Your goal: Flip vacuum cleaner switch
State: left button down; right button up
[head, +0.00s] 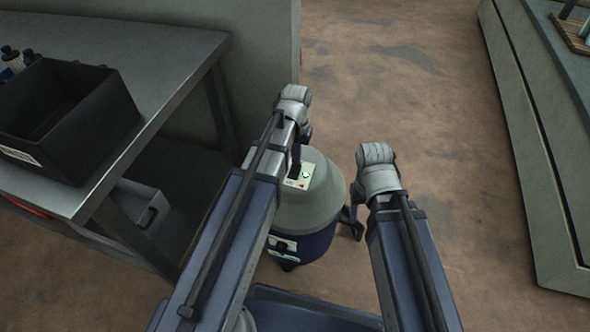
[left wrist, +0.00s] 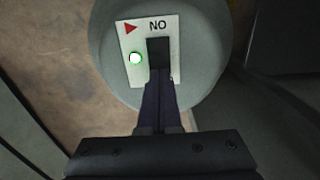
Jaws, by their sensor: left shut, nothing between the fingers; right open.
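The vacuum cleaner (head: 325,205) stands on the floor, with a grey domed top and dark blue body. Its white switch panel (head: 309,182) also shows in the left wrist view (left wrist: 130,72), with a red triangle, letters reading "NO" there, and a lit green light (left wrist: 136,58). The black switch (left wrist: 158,50) is on this panel. My left gripper (head: 295,164) is shut and empty; its fingertips (left wrist: 158,80) are at the switch's lower end in the wrist view. Contact cannot be told. My right gripper (head: 351,220) is open beside the vacuum's right side, partly hidden by its arm.
A grey metal table (head: 165,75) with a black bin (head: 95,125) stands at the left, close to my left arm. A grey box (head: 140,203) sits on its lower shelf. A grey cabinet (head: 530,150) stands at the far right. Brown floor (head: 420,90) between is clear.

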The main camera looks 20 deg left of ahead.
aim_at(296, 167)
pick_arm(q)
jog(key=shift+f+b, duration=1.2)
dwell(0.8)
notch_tip(296, 167, up, 7)
jog(key=p, duration=0.7)
dwell(0.3)
jog(key=s+d+r+m+p, duration=0.1)
jog(key=s+d+r+p, duration=0.2)
jog(key=r+p, duration=0.4)
jog(key=s+d+r+m+p, duration=0.1)
jog(key=s+d+r+p, duration=0.3)
jog(key=s+r+p, duration=0.2)
jog(key=s+d+r+m+y+p, duration=0.1)
jog(key=s+d+r+p, duration=0.2)
jog(key=s+r+p, duration=0.2)
notch_tip(296, 167, up, 3)
jog(key=p, duration=0.2)
jog(key=shift+s+d+f+p, duration=0.15)
jog(key=shift+d+p, duration=0.1)
jog(key=shift+p, duration=0.05)
